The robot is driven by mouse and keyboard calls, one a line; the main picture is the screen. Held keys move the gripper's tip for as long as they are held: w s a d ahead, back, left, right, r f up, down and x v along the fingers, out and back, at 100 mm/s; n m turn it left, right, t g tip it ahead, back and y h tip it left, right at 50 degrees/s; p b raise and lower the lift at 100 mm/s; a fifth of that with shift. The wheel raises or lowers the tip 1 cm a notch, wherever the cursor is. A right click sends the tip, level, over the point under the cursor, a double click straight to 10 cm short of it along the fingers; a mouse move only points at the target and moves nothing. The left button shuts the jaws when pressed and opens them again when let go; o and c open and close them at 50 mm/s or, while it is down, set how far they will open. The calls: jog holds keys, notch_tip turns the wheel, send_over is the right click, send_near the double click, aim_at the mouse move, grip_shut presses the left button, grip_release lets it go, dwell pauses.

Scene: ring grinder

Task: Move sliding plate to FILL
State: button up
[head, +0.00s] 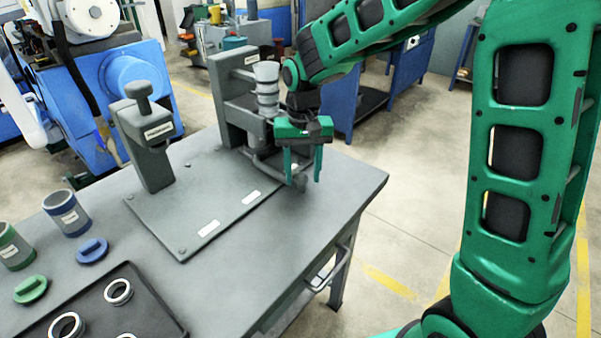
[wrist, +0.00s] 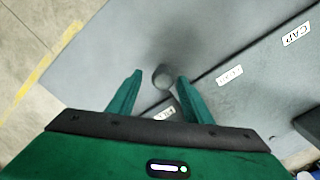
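My gripper (head: 303,179) points down at the far right part of the grey workbench, beside the grinder stand. Its two green fingers are apart, and they also show spread in the wrist view (wrist: 160,77). A small round grey knob (wrist: 161,79) shows between the fingertips; I cannot tell whether either finger touches it. The knob seems to belong to the sliding plate, which is mostly hidden by my gripper. A partly hidden label, possibly FILL (wrist: 165,113), lies near the right finger. A CAP label (wrist: 297,33) and another blurred label (wrist: 229,75) lie farther right.
The grinder stand (head: 232,100) holds a grey funnel (head: 266,75) close to my gripper. A press (head: 148,140) stands on the base plate (head: 180,215). Blue and green cups, lids and a black tray (head: 150,312) with rings lie at the left front. The bench's right front is clear.

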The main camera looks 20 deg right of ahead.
jog(key=shift+r, duration=0.1)
notch_tip(320, 180, up, 10)
jog(key=shift+r, duration=0.25)
dwell(0.4)
jog(key=s+d+f+m, duration=0.2)
jog(key=s+d+m, duration=0.1)
jog(key=s+d, duration=1.75)
jog(key=s+d+f+m, duration=0.1)
jog(key=s+d+f, duration=0.3)
jog(key=s, duration=0.5)
jog(key=shift+m, duration=0.3)
jog(key=shift+w, duration=0.1)
